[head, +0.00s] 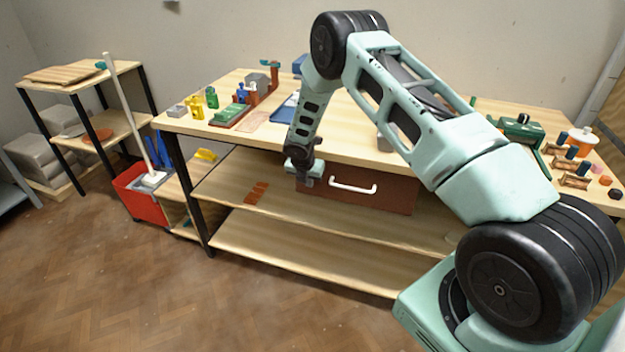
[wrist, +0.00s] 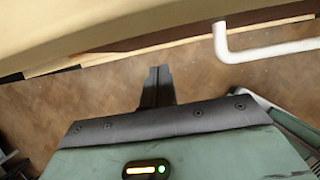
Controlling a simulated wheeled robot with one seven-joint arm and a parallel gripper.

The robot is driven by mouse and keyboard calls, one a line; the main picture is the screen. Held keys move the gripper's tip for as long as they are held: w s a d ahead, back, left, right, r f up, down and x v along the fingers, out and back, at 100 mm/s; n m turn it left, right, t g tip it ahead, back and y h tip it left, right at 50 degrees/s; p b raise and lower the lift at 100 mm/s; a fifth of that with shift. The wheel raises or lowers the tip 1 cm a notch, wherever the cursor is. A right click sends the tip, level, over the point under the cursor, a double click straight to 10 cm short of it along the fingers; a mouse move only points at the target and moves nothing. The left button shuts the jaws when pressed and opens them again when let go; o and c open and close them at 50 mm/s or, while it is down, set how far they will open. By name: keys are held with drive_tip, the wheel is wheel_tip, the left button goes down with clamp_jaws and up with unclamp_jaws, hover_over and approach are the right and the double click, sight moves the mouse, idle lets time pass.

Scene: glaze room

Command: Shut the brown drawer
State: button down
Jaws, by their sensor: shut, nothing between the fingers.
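The brown drawer (head: 390,193) hangs under the workbench top, with a white bar handle (head: 352,187) on its front. I cannot tell how far it stands out. My gripper (head: 303,182) is at the left end of the drawer front, fingers pointing down, and hides that corner. In the wrist view my gripper (wrist: 157,72) is shut and empty, its fingers side by side over the floor. The white handle (wrist: 265,50) shows to their right, apart from them. I cannot tell whether my gripper touches the drawer.
The workbench top (head: 345,135) is above my gripper, with a lower shelf (head: 320,210) beneath the drawer. Brown tiles (head: 257,193) lie on that shelf at left. A red bucket (head: 140,195) with a mop stands left of the bench. The floor in front is clear.

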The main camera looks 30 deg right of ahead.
drive_tip(key=a+b+v, duration=0.1)
drive_tip(key=v, duration=0.9)
drive_tip(key=shift+s, duration=0.3)
drive_tip(key=s+a+r+m+g+y, duration=0.1)
drive_tip(key=s+a+r+m, duration=0.4)
drive_tip(key=s+a, duration=0.4)
drive_tip(key=s+a+r+m+y, duration=0.2)
drive_tip(key=s+a+r+m, duration=0.2)
drive_tip(key=s+a+r, duration=0.5)
drive_tip(key=s+a+r+m, duration=0.1)
drive_tip(key=s+a+m, duration=0.1)
drive_tip(key=s, duration=0.5)
drive_tip(key=s+a+r+m+g, duration=0.1)
drive_tip(key=s+a+m, duration=0.2)
drive_tip(key=s, duration=0.5)
drive_tip(key=s+a+r+m+y, duration=0.1)
drive_tip(key=s+a+r+m, duration=0.1)
drive_tip(key=s, duration=0.5)
drive_tip(key=shift+s+a+m+g, duration=0.3)
drive_tip(key=shift+a+m+g, duration=0.15)
drive_tip(key=shift+m, duration=0.55)
drive_tip(key=shift+r, duration=0.1)
